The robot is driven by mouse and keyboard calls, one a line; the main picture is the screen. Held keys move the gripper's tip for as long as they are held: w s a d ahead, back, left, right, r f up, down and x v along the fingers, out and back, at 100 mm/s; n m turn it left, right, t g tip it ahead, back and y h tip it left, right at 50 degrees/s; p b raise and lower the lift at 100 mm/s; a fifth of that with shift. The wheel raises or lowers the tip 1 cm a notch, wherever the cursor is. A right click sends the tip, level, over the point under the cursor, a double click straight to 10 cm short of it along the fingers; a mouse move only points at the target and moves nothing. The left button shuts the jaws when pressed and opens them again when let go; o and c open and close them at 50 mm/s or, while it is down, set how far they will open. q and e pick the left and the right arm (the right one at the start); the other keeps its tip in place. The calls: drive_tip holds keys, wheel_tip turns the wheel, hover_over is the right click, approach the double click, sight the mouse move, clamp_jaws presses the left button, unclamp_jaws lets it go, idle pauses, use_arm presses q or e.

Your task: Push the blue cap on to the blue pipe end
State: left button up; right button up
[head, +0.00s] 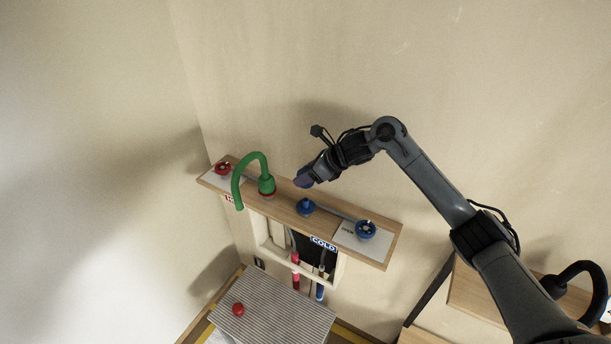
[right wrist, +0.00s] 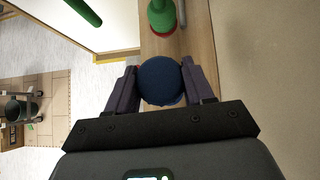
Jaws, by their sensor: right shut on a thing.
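My right gripper (head: 304,178) is above the wooden shelf, over its middle. It is shut on the round blue cap (right wrist: 162,81), which sits between the two fingers in the right wrist view. The blue pipe end (head: 306,207) stands on the shelf just below the gripper in the head view, and the cap appears apart from it. In the right wrist view the cap and gripper hide the pipe end. My left gripper is in neither view.
A green curved spout (head: 265,184) stands on the shelf just left of the gripper. A red valve (head: 222,168) is at the shelf's left end and a blue valve (head: 366,230) at its right. A ridged grey panel (head: 275,308) with a red knob (head: 238,309) lies below.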

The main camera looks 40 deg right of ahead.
sight(307, 200)
drive_tip(key=shift+f+b, duration=0.85)
drive_tip(key=shift+f, duration=0.1)
drive_tip(key=shift+f+b, duration=1.45)
drive_tip(key=shift+f, duration=0.5)
idle(0.4)
drive_tip(key=shift+f+b, duration=0.85)
drive_tip(key=shift+f, duration=0.1)
drive_tip(key=shift+f+b, duration=0.65)
drive_tip(key=shift+f, duration=0.15)
